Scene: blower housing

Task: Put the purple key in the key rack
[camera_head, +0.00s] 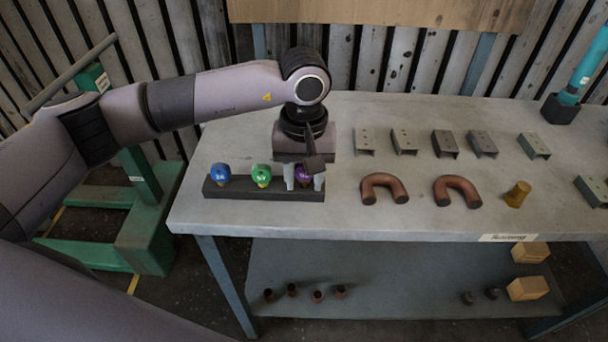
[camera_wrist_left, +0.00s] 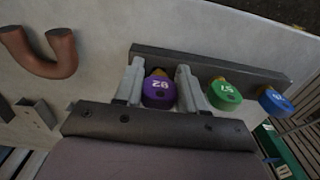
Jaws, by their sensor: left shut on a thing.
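The purple key (camera_head: 303,174) is at the right end of the dark key rack (camera_head: 236,191). My left gripper (camera_head: 304,178) is over that end, its two fingers on either side of the key's head, shut on it. In the left wrist view the purple key (camera_wrist_left: 159,90) shows between the fingertips (camera_wrist_left: 160,88), against the rack (camera_wrist_left: 205,65). The key's lower part is hidden, so how deep it sits cannot be told. A green key (camera_head: 261,175) and a blue key (camera_head: 220,174) stand in the same rack to the left. My right gripper is not seen.
Two copper U-bends (camera_head: 384,188) lie right of the rack. Several metal brackets (camera_head: 444,144) stand in a row behind them. A brass plug (camera_head: 517,194) is farther right. The bench top (camera_head: 340,222) is bare near its front edge.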

